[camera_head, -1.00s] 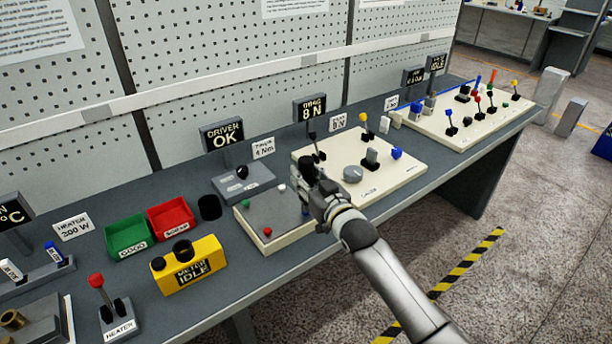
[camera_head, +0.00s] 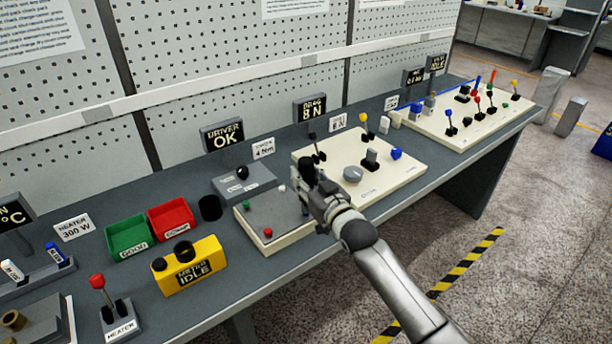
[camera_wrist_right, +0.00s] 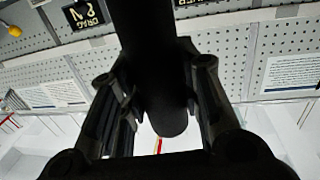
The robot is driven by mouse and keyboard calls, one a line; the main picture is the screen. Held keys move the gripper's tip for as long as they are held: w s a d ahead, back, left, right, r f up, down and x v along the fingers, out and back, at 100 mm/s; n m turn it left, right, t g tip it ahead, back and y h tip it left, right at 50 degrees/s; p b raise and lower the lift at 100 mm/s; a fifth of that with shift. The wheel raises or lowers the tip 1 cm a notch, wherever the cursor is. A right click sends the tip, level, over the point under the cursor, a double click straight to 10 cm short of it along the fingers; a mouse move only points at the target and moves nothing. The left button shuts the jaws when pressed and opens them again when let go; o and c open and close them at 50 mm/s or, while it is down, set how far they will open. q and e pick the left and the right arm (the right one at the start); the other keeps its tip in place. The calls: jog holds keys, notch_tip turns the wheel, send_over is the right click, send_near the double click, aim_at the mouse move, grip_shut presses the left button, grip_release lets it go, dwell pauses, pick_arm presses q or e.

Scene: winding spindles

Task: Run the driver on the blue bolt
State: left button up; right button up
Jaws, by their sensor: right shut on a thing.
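My right gripper (camera_head: 312,190) is shut on a black driver (camera_head: 306,170), over the right side of the small bolt plate (camera_head: 266,212). In the right wrist view the driver (camera_wrist_right: 160,75) is a thick dark cylinder between the two fingers (camera_wrist_right: 163,115). On the plate I see a red bolt (camera_head: 267,232), a white bolt (camera_head: 282,188) and a green one (camera_head: 246,204). I cannot make out the blue bolt clearly; the gripper covers that side of the plate. The driver display (camera_head: 222,135) reads OK. My left gripper is not in view.
A grey stand (camera_head: 243,181) is behind the plate. Left of it are a red bin (camera_head: 170,220), a green bin (camera_head: 127,236) and a yellow meter (camera_head: 188,266) reading IDLE. A cream panel (camera_head: 405,178) with a knob and levers lies close on the right.

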aim_at(306, 160)
jog(key=shift+r+p, duration=2.6)
jog(key=shift+r, duration=0.95)
